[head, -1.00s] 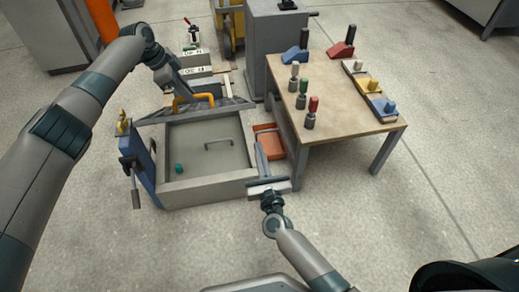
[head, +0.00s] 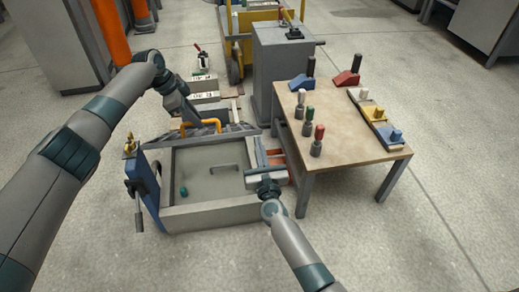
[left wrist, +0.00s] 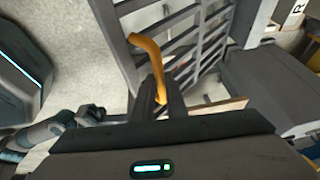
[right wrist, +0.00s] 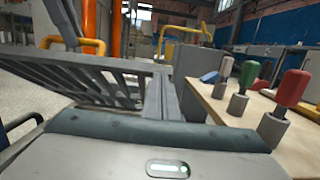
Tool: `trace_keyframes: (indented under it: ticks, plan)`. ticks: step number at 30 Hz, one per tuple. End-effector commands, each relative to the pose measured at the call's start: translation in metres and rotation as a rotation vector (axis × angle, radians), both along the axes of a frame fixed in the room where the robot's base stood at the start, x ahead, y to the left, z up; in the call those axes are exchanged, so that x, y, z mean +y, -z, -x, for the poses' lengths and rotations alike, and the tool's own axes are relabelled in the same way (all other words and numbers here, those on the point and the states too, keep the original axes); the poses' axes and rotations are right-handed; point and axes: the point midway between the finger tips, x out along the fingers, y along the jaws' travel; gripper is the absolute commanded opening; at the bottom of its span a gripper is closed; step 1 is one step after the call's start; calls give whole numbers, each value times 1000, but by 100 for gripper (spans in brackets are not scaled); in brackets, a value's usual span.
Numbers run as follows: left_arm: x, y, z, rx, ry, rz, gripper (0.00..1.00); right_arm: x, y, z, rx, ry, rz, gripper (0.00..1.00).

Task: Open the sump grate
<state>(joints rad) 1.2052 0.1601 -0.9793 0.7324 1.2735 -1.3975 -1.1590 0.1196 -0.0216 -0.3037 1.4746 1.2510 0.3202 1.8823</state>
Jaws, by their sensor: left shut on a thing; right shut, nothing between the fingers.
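My right gripper (right wrist: 160,98) is shut and empty. In the head view it is over the mould's right side, beside the grate's right end; any contact cannot be told.
A wooden table (head: 345,140) with several coloured-handled tools stands close to the right of my right gripper. A blue panel (head: 146,182) with a lever stands at the mould's left. A grey cabinet (head: 280,70) is behind. Floor in front is clear.

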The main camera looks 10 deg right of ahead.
Motion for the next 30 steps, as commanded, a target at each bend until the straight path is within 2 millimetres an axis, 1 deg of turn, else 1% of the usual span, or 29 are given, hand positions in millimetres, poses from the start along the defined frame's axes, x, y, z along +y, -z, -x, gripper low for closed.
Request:
trace_keyframes:
  ticks: [1, 8, 16, 24, 25, 26, 27, 30]
  plan:
    - [7, 6, -2, -6, -10, -11, 0, 0, 1, 0, 0, 0, 0, 0]
    - [7, 6, -3, -6, -11, -11, 0, 0, 0, -1, 0, 0, -1, 0]
    - [7, 9, -1, 0, -9, -14, 0, 0, -23, -15, -4, 1, -4, 0]
    - [6, 10, 2, 10, -4, -17, 0, -2, -27, -17, -8, 3, -2, 0]
    - [6, 10, 2, 10, -4, -16, 15, -2, -27, -17, -9, 3, -2, 0]
    - [5, 9, 2, 10, -4, -16, 22, -2, -27, -17, -9, 3, -2, 0]
    - [5, 9, 2, 9, -3, -15, 31, -2, -27, -17, -9, 3, -2, 0]
    - [4, 9, 2, 9, -2, -15, 31, -2, -27, -17, -9, 3, -2, 0]
